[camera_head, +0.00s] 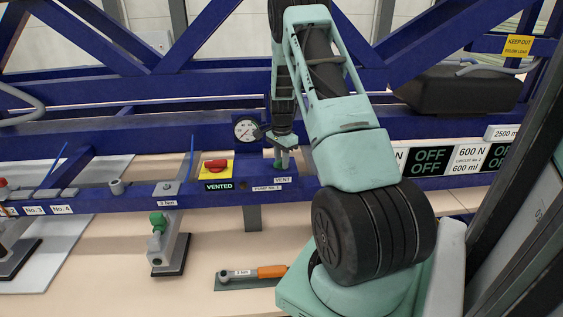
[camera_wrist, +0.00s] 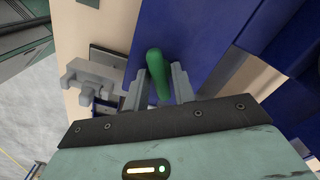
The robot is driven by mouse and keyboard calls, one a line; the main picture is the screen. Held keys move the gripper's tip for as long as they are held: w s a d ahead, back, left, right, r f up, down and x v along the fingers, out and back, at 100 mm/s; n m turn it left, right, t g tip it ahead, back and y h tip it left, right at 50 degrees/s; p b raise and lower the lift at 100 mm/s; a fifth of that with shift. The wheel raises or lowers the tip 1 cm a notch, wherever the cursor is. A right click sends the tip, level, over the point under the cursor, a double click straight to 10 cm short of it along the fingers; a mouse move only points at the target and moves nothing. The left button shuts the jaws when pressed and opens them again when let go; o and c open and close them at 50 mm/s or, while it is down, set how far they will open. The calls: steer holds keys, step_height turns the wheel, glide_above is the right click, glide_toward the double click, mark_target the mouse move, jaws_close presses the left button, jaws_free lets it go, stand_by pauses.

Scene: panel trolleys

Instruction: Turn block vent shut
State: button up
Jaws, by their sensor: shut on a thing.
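A vent valve with a green handle (camera_head: 285,157) sits on the blue beam just above a label reading VENT (camera_head: 282,180). In the wrist view the green handle (camera_wrist: 157,72) stands between the two grey fingers. My gripper (camera_head: 281,148) reaches down to the valve from above; it also shows in the wrist view (camera_wrist: 158,88). The fingers are shut on the green handle. My gripper partly covers the valve in the head view, so the handle's exact angle is hard to tell there.
A round gauge (camera_head: 247,129) is just left of my gripper. A red knob on a yellow plate (camera_head: 216,166), marked VENTED, sits farther left. A suction pad with a green lever (camera_head: 158,222) hangs below the beam. An orange-handled tool (camera_head: 271,271) lies on the pale panel.

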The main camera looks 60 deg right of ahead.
mark_target(281, 160)
steer(key=m+p, duration=0.1)
steer(key=m, duration=0.4)
steer(key=shift+r, duration=0.2)
steer(key=o, duration=0.7)
steer(key=shift+f+m, duration=0.2)
steer(key=shift+m, duration=0.5)
steer(key=shift+r, duration=0.1)
step_height(281, 160, up, 7)
steer(key=p, duration=0.5)
steer(key=shift+a, duration=0.1)
